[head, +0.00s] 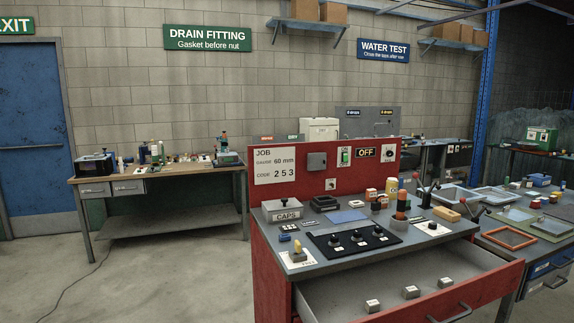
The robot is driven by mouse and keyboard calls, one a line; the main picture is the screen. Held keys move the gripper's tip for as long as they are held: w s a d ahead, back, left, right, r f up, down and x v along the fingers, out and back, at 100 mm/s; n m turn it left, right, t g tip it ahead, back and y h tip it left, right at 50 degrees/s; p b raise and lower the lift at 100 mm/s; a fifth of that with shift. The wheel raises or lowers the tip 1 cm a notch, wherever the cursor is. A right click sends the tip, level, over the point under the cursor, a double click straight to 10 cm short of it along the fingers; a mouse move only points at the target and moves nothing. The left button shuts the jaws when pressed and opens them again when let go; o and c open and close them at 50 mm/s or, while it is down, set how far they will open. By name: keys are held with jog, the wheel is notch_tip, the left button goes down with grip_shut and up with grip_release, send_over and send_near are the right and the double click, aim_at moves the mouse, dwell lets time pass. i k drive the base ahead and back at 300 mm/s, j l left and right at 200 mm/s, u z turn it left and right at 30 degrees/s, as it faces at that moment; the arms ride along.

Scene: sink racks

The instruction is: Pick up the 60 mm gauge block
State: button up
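Three small grey blocks with white labels lie apart in the open drawer (335,301) of the red bench: a left block (372,306), a middle block (410,292) and a right block (445,282). They look like gauge blocks, but their labels are too small to read, so I cannot tell which is 60 mm. My gripper is not in view.
The bench top holds a grey CAPS box (282,210), a black panel with knobs (352,240), a yellow block (446,214) and a yellow-handled part on a white plate (298,256). The drawer front (440,312) juts out. Clear floor (170,285) lies left of the bench.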

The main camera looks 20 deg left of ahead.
aim_at(413, 292)
jog(key=u, duration=0.4)
jog(key=i+l+u, duration=0.1)
jog(key=u, duration=0.3)
jog(key=l+u, duration=0.2)
jog(key=u, duration=0.2)
jog(key=i+l+u, duration=0.2)
jog(key=l+u, duration=0.15)
jog(key=l, duration=0.55)
jog(key=l+u, duration=0.3)
jog(key=l, duration=0.65)
jog(key=l+u, duration=0.35)
jog(key=l, duration=1.65)
